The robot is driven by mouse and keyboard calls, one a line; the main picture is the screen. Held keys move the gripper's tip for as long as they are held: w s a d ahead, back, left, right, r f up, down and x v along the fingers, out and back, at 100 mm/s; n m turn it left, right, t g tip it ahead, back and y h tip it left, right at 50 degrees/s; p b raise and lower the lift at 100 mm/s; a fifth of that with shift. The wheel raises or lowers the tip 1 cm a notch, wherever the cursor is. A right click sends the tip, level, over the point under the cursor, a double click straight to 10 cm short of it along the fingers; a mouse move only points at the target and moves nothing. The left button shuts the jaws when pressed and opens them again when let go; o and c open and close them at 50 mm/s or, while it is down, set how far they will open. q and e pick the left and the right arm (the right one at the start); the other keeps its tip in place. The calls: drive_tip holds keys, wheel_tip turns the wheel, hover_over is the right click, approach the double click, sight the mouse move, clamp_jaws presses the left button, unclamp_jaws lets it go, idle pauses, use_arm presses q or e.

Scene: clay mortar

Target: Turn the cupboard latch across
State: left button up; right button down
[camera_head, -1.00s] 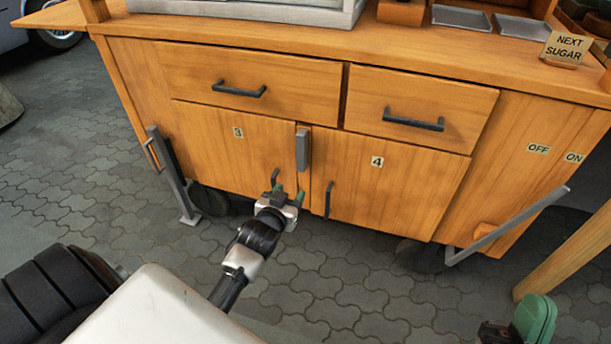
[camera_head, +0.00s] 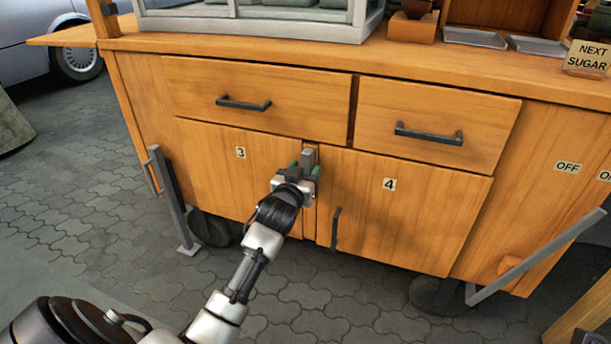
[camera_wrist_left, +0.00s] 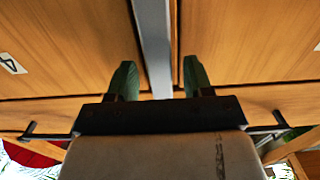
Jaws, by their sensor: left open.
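The cupboard latch (camera_head: 307,158) is a grey upright bar between door 3 (camera_head: 215,160) and door 4 (camera_head: 430,205). Its upper end shows above my left gripper (camera_head: 304,171), and the gripper hides its lower part. In the left wrist view the latch (camera_wrist_left: 153,45) runs as a grey bar between the two green fingertips of the left gripper (camera_wrist_left: 155,80). The fingers are open, one on each side of the bar, with a visible gap on both sides. My right gripper is not in view.
Door 4's dark handle (camera_head: 335,229) hangs just right of my left arm. Drawer handles (camera_head: 243,103) and (camera_head: 429,134) stick out above. Grey metal props (camera_head: 172,200) and (camera_head: 535,258) stand at either side. The paved floor is clear in front.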

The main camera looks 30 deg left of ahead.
use_arm(q)
drive_tip(key=shift+w+a, duration=0.1)
drive_tip(key=shift+w, duration=0.3)
drive_tip(key=shift+c, duration=0.5)
